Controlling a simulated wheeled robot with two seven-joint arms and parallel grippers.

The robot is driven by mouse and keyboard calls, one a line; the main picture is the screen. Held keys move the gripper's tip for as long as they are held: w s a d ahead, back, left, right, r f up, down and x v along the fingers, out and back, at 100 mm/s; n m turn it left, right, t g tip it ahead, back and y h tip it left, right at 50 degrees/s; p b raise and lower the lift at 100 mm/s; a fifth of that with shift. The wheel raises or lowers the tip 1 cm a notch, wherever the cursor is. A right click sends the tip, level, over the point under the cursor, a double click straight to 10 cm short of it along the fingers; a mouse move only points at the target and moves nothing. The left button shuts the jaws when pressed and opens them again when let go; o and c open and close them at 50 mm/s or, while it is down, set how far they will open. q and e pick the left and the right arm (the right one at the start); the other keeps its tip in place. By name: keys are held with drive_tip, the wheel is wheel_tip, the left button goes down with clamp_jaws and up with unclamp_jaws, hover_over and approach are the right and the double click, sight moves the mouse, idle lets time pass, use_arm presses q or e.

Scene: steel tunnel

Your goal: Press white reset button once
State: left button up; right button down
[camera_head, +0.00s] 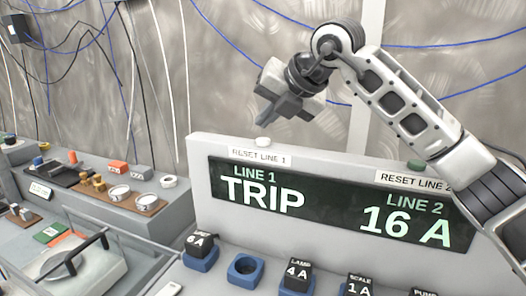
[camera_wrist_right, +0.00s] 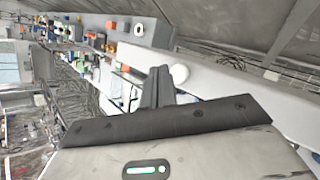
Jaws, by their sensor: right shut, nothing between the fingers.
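The white reset button (camera_head: 263,142) sits on top of the display box, above the "RESET LINE 1" label (camera_head: 259,156). It also shows in the right wrist view as a white disc (camera_wrist_right: 180,74), just right of the fingertips. My right gripper (camera_head: 265,120) is shut and empty, pointing down just above the white button. A small gap shows between fingertips and button in the head view. In the wrist view the closed fingers (camera_wrist_right: 157,88) are beside the disc. The display (camera_head: 330,205) reads "LINE 1 TRIP" and "LINE 2 16 A". My left gripper is out of view.
A green button (camera_head: 416,164) is at the box's right end, above "RESET LINE 2". Several blue sockets with black blocks, such as "4 A" (camera_head: 297,272), stand in front of the box. A bench at left holds a brown tray (camera_head: 150,204). Cables hang on the back wall.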

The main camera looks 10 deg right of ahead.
drive_tip(key=shift+f, duration=0.45)
idle(1.6)
drive_tip(key=shift+f+b, duration=0.45)
drive_tip(key=shift+b, duration=0.1)
drive_tip(key=shift+f+b, duration=0.4)
drive_tip(key=shift+f, duration=0.05)
idle(0.5)
idle(0.4)
drive_tip(key=shift+r+p, duration=0.6)
drive_tip(key=shift+r, duration=0.3)
